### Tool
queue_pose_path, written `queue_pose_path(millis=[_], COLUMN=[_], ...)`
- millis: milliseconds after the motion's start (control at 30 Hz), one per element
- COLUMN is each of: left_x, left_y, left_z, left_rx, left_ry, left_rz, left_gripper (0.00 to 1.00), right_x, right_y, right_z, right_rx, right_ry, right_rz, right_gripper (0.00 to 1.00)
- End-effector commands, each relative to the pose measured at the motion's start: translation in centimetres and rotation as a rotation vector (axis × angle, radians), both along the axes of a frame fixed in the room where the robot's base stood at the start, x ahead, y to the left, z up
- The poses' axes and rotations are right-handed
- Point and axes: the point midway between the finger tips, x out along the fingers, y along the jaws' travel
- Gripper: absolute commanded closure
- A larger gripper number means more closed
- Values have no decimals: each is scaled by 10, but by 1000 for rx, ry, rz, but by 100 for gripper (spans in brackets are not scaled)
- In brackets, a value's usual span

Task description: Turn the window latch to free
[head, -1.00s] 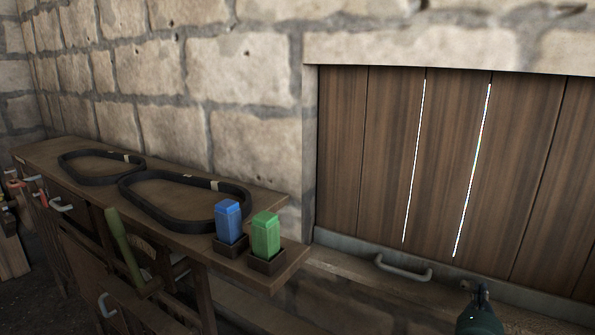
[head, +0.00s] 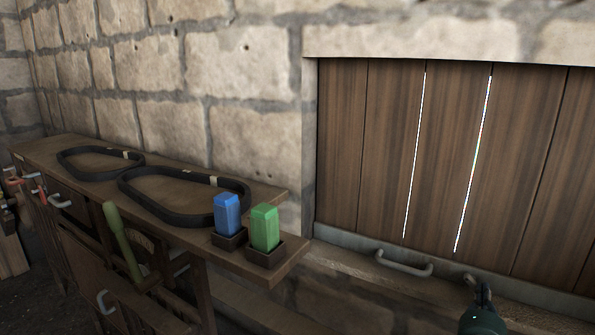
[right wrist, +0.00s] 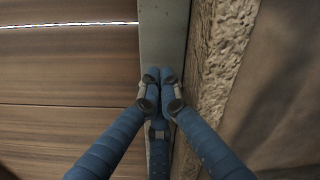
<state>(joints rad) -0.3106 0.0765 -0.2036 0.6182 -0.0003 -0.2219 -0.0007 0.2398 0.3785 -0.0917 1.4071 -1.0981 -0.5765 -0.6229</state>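The window's wooden shutter (head: 385,150) fills the right of the head view, with a grey metal rail (head: 335,238) along its bottom edge. A grey bar handle (head: 404,265) sits on this rail. I cannot make out a separate latch. My right gripper (head: 480,285) is at the lower right of the head view, near the rail and right of the handle. In the right wrist view its blue fingers (right wrist: 159,76) are drawn together over the grey rail (right wrist: 163,35), with nothing visible between the tips. My left gripper is out of view.
A wooden bench (head: 200,238) at the left holds two black belts (head: 175,218), a blue block (head: 227,214) and a green block (head: 264,228) in dark holders. A green lever (head: 122,240) stands at its front. The stone wall (head: 240,70) is behind.

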Motion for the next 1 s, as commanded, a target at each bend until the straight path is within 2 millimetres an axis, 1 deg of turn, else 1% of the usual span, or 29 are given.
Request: queue_pose_path(millis=[367, 633, 800, 1000], left_x=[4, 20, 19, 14], left_y=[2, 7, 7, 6], left_z=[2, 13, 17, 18], left_rx=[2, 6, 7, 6], left_ry=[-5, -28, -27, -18], left_rz=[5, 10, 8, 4], left_gripper=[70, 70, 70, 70], right_x=[-6, -32, -48, -56], right_y=[-5, 11, 21, 25], right_z=[0, 1, 1, 1], right_rx=[1, 2, 1, 1], right_ry=[0, 1, 1, -1], right_rz=[2, 1, 2, 0], right_gripper=[100, 100, 100, 100])
